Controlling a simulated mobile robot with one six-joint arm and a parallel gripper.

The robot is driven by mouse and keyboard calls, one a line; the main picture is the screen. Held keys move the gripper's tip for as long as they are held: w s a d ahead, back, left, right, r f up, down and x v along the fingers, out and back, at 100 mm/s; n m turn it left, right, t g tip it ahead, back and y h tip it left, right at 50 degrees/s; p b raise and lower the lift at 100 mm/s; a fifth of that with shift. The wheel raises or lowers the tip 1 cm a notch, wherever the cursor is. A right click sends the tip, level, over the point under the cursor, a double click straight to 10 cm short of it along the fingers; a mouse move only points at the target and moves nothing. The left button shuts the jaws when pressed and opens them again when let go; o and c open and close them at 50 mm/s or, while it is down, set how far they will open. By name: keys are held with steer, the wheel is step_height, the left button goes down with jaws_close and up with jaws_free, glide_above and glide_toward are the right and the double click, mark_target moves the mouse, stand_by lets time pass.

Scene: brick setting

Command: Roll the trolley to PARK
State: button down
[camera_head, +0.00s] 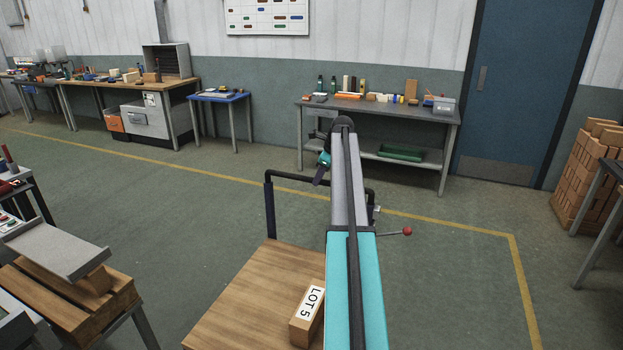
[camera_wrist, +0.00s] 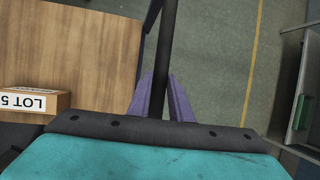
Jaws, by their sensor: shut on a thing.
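The trolley has a wooden deck (camera_head: 245,300) and a black push handle (camera_head: 290,177) at its far end. A wooden block labelled LOT 5 (camera_head: 307,315) lies on the deck. My gripper (camera_head: 320,177), with purple fingers, is at the handle bar. In the wrist view my gripper (camera_wrist: 162,100) is shut on the black bar (camera_wrist: 162,50), which passes between the fingers. A thin rod with a red knob (camera_head: 407,231) sticks out to the right from behind my arm; its base is hidden. My arm covers the deck's right part. No PARK sign is readable.
A yellow floor line (camera_head: 440,220) runs across and turns a corner at right. Beyond it stand a grey workbench (camera_head: 375,108) and a small blue table (camera_head: 218,97). Stacked bricks (camera_head: 590,165) are at right, a bench with wood (camera_head: 75,295) at left. Floor left of the handle is clear.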

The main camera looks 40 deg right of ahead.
steer(key=shift+d+r, duration=0.15)
steer(key=shift+d, duration=0.25)
steer(key=c, duration=1.6)
jaws_free()
steer(key=shift+a, duration=0.15)
steer(key=b+v, duration=0.3)
steer(key=v, duration=1)
steer(key=shift+s+r, duration=0.2)
steer(key=shift+r, duration=0.1)
steer(key=shift+r, duration=0.1)
